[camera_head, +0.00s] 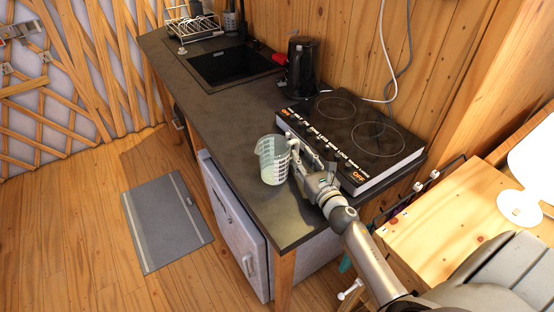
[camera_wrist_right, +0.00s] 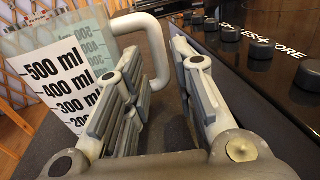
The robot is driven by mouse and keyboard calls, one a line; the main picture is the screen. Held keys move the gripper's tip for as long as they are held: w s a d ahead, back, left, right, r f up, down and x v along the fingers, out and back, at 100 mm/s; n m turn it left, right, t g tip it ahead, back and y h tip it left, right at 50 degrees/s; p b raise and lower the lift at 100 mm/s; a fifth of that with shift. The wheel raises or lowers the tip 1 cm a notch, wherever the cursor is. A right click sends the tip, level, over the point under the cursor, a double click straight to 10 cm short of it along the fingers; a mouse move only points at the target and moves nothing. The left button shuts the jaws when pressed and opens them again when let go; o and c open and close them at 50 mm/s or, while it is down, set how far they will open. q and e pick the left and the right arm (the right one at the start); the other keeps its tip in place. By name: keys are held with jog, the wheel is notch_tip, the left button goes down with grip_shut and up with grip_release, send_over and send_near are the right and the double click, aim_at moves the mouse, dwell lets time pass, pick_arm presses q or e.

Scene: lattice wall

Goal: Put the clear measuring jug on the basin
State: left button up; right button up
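The clear measuring jug (camera_head: 272,160) stands upright on the dark countertop, left of the hob. Its printed scale (camera_wrist_right: 68,85) and pale handle (camera_wrist_right: 155,50) show in the right wrist view. My right gripper (camera_head: 299,146) is at the handle side of the jug. In the wrist view its fingers (camera_wrist_right: 155,70) are apart, with the handle's outer part between them and a gap to the right finger. The left finger hides part of the handle. The basin (camera_head: 232,66) is a black sink set into the counter farther back and looks empty. My left gripper is not in view.
A black hob (camera_head: 352,138) with knobs lies right of the jug. A black kettle (camera_head: 302,66) stands between hob and basin. A dish rack (camera_head: 194,27) is beyond the basin. The counter (camera_head: 225,118) between jug and basin is clear.

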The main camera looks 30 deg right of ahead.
jog(key=shift+w+d+f+p, duration=0.15)
jog(key=shift+w+p, duration=0.1)
jog(key=shift+w, duration=0.85)
jog(key=shift+w+d+r+p, duration=0.1)
jog(key=shift+w+p, duration=0.1)
jog(key=shift+w, duration=0.85)
grip_shut()
